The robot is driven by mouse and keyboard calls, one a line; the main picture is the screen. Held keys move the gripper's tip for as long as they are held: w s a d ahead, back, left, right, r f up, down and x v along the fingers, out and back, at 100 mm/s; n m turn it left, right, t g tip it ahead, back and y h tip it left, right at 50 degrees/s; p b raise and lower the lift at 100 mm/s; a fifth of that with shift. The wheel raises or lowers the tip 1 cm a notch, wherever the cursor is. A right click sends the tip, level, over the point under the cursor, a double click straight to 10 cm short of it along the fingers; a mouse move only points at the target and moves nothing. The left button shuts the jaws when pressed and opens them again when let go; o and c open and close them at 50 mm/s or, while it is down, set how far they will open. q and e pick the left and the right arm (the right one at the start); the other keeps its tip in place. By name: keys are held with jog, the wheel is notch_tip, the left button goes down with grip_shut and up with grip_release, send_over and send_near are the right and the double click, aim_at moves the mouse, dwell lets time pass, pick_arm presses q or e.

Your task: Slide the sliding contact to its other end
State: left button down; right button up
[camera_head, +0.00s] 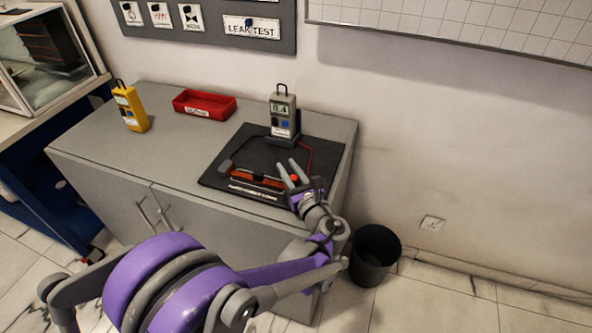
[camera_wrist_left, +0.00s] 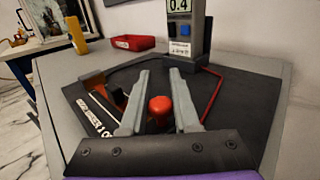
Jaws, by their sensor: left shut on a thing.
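The sliding contact has a red knob (camera_head: 294,178) and sits near the right end of a low rig with a brown-orange bar (camera_head: 258,181) on a dark board (camera_head: 212,177). My left gripper (camera_head: 289,166) reaches in from the right front and is shut on the sliding contact. In the left wrist view the red knob (camera_wrist_left: 160,104) stands between the two grey fingers, which partly hide the bar. A grey meter (camera_head: 283,115) stands upright behind the rig; its display reads 0.4. My right gripper is not in view.
A red tray (camera_head: 204,104) and a yellow meter (camera_head: 131,108) stand on the grey cabinet top (camera_head: 165,150), left of the board. A red wire (camera_wrist_left: 211,97) runs from the grey meter's side towards the rig. A black bin (camera_head: 373,256) stands on the floor at right.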

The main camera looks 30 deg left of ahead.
pick_arm(q)
jog(key=c, duration=1)
grip_release()
jog(key=shift+s+a, duration=0.25)
jog(key=shift+a, duration=0.2)
jog(key=o, duration=0.3)
jog(key=shift+s+a, duration=0.1)
jog(key=shift+a, duration=0.15)
jog(key=shift+o, duration=0.2)
jog(key=shift+d, duration=0.1)
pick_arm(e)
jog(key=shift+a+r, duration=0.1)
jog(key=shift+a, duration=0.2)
pick_arm(q)
jog(key=shift+d, duration=0.15)
jog(key=v, duration=1)
jog(key=shift+d, duration=0.25)
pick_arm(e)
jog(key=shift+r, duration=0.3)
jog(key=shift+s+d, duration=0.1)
